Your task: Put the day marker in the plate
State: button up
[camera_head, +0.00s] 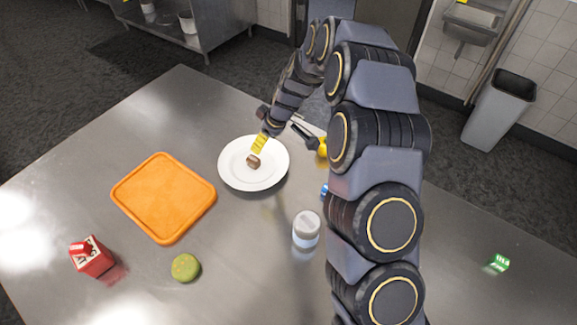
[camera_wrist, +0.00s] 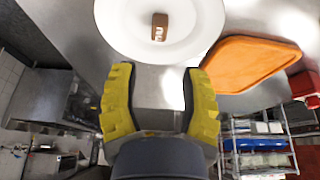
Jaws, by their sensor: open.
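A small brown block with white lettering, which looks like the day marker (camera_head: 253,161), lies on the white plate (camera_head: 232,177). The wrist view also shows the brown block (camera_wrist: 160,27) on the plate (camera_wrist: 200,30), apart from both fingers. My gripper (camera_head: 290,151) is open over the plate's far right side, with yellow fingertips spread. In the wrist view my gripper (camera_wrist: 160,75) has nothing between its fingers. A small green block with pale lettering (camera_head: 499,263) sits far right on the table; I cannot read it.
An orange tray (camera_head: 162,198) lies left of the plate. A red carton (camera_head: 92,256) and a green round item (camera_head: 185,267) are at the front left. A white-lidded jar (camera_head: 306,229) stands beside my arm. A small blue item (camera_head: 324,190) is partly hidden by my arm.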

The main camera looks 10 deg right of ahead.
jog(key=s+r+m+g, duration=0.2)
jog(key=s+r, duration=1)
jog(key=s, duration=0.1)
jog(key=s+d+r+m+g+h, duration=0.1)
jog(key=s+d+r+m, duration=0.1)
jog(key=s, duration=0.6)
jog(key=s+d+r+m+g+h, duration=0.1)
jog(key=s+d+r+m, duration=0.1)
jog(key=s, duration=0.7)
jog(key=s+d+r+m+g+h, duration=0.1)
jog(key=s+d+r+m, duration=0.1)
jog(key=s, duration=0.6)
jog(key=shift+s+m, duration=0.25)
jog(key=shift+m, duration=0.25)
